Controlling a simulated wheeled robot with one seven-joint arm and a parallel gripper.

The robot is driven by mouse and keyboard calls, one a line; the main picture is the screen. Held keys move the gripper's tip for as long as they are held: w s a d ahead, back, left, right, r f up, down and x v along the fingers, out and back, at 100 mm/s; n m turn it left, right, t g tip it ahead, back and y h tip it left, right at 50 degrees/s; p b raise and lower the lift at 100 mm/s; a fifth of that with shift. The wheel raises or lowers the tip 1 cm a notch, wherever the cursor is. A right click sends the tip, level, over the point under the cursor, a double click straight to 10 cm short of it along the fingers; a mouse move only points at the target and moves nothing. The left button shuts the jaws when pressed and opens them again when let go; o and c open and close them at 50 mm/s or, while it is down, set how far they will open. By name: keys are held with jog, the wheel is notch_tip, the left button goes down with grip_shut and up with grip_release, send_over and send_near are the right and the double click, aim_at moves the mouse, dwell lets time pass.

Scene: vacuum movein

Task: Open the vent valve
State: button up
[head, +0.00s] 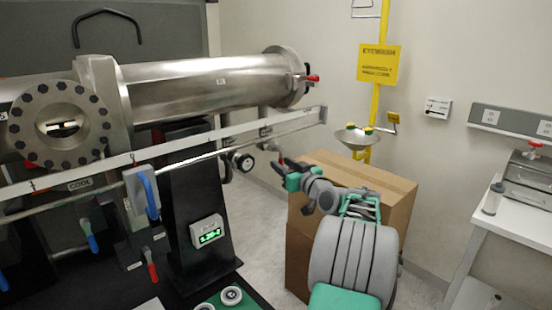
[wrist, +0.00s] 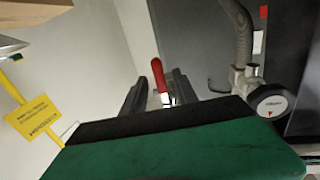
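A red valve lever (wrist: 158,76) on a small metal valve body (wrist: 167,99) shows in the wrist view, between and beyond my two dark fingers. My gripper (wrist: 158,86) is open, with one finger on each side of the lever; I cannot tell whether either finger touches it. In the head view, my gripper (head: 280,163) reaches left, just right of the round gauge (head: 243,162), and the lever there is mostly hidden by the fingers. Another red handle (head: 312,78) sits at the right end flange of the big steel tube (head: 210,88). No label names the vent valve.
The gauge also shows at right in the wrist view (wrist: 270,101). Cardboard boxes (head: 365,175) stand right behind my arm. A yellow eyewash station (head: 358,137) is on the wall. Valves with blue (head: 149,192) and red (head: 152,266) handles hang at left. A white bench (head: 520,215) stands right.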

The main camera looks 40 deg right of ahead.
jog(key=w, duration=0.3)
jog(key=w+p, duration=0.1)
jog(key=shift+w+d, duration=0.2)
jog(key=shift+d, duration=0.15)
jog(key=shift+c, duration=0.5)
grip_shut()
dwell(0.5)
